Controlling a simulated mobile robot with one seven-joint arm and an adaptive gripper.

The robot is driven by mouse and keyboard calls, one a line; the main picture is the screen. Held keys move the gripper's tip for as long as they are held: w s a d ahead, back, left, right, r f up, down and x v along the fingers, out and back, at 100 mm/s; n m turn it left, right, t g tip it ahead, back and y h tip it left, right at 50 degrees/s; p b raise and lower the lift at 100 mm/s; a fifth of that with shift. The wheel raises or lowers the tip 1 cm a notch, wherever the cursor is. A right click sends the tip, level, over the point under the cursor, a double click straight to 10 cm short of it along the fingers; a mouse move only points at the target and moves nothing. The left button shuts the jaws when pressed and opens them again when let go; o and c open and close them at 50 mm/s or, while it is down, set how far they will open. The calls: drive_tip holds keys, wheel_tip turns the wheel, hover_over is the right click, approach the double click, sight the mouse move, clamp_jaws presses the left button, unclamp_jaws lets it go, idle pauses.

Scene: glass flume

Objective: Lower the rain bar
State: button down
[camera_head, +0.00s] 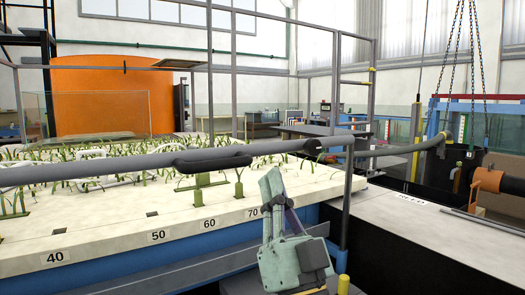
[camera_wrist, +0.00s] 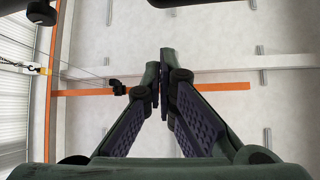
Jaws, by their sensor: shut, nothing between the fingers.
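The rain bar, as I take it, is the long grey bar (camera_head: 90,168) crossing the head view above the planted bed, with a thicker dark grip section (camera_head: 212,160) near the middle. My gripper (camera_head: 271,180) points upward in front of the bed's edge, just right of and below that grip in the picture. Its fingers are shut and empty; whether they touch the bar cannot be told. In the wrist view my gripper (camera_wrist: 161,75) shows its fingertips together against the ceiling. A dark rounded piece (camera_wrist: 185,2) crosses the top edge there; I cannot tell if it is the bar.
The pale bed (camera_head: 110,225) with green plants and number labels lies under the bar. A grey upright post (camera_head: 347,205) stands right of my gripper. A pale ledge (camera_head: 420,220) lies further right, near an orange pipe (camera_head: 490,180) and hanging chains (camera_head: 470,50).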

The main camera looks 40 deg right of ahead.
drive_tip(key=s+d+p+x, duration=0.1)
drive_tip(key=p+x, duration=0.4)
drive_tip(key=x, duration=0.5)
drive_tip(key=shift+g+h, duration=0.3)
drive_tip(key=shift+h, duration=0.1)
drive_tip(key=shift+w+a+f, duration=0.1)
drive_tip(key=shift+w+f, duration=0.1)
drive_tip(key=shift+f, duration=0.5)
drive_tip(key=shift+w+a+f, duration=0.1)
drive_tip(key=shift+w+f, duration=0.05)
drive_tip(key=shift+f, duration=0.5)
drive_tip(key=shift+w+a+f, duration=0.1)
drive_tip(key=shift+w+f, duration=0.1)
drive_tip(key=shift+f, duration=0.5)
